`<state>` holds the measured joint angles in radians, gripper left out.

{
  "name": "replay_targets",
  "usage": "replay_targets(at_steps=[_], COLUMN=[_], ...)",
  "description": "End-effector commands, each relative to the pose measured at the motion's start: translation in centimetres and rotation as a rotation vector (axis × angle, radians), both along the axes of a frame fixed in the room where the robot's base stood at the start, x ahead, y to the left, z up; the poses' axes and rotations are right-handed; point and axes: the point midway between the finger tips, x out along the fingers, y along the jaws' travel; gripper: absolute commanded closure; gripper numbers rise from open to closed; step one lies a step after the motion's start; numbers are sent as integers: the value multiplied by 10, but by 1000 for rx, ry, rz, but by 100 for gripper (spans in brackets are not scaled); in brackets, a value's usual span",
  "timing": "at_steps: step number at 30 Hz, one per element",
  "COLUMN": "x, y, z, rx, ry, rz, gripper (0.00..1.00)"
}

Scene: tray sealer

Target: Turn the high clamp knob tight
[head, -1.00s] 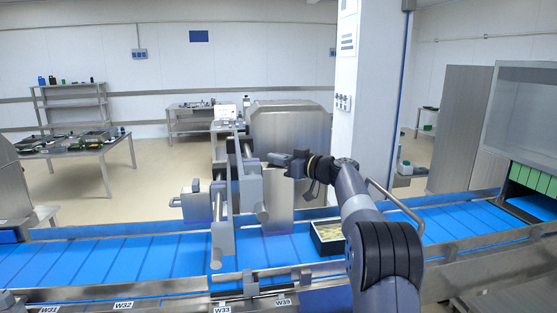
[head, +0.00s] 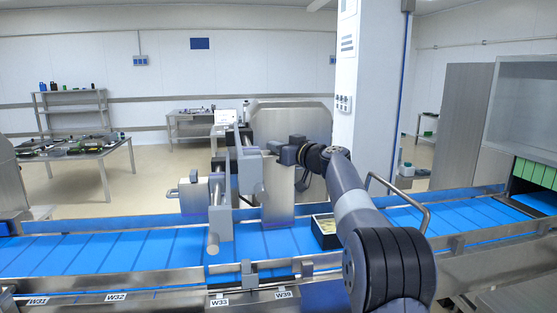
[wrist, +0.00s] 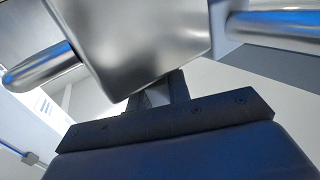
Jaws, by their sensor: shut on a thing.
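The tray sealer's metal guide assembly (head: 222,215) stands over the blue belt, with upright blocks and rods. In the head view my gripper (head: 272,147) reaches in from the right, close against the upper block (head: 249,172). In the wrist view a large bare metal block (wrist: 140,40) fills the top, with a round rod on each side. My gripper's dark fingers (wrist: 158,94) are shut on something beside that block. I take it for the high clamp knob, but the block and fingers hide it, so its turn position cannot be seen.
A dark tray (head: 326,240) with pale contents sits on the blue belt (head: 120,250), below my arm. Metal rails edge the belt, and a bent tube handle (head: 425,205) rises right of my arm. A white pillar (head: 355,100) stands behind.

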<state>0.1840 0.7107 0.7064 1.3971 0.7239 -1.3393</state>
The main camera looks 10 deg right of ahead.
Motion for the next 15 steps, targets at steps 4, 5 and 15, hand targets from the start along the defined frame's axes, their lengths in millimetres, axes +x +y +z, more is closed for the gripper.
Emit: replay_targets(at_steps=[4,5,15], x=[-1,-1,-1], y=[2,2,2], z=[-4,-3,-1], rx=[0,-2,-1], ry=[-1,-1,0], rz=[-79,-96,-236], gripper=[100,100,100])
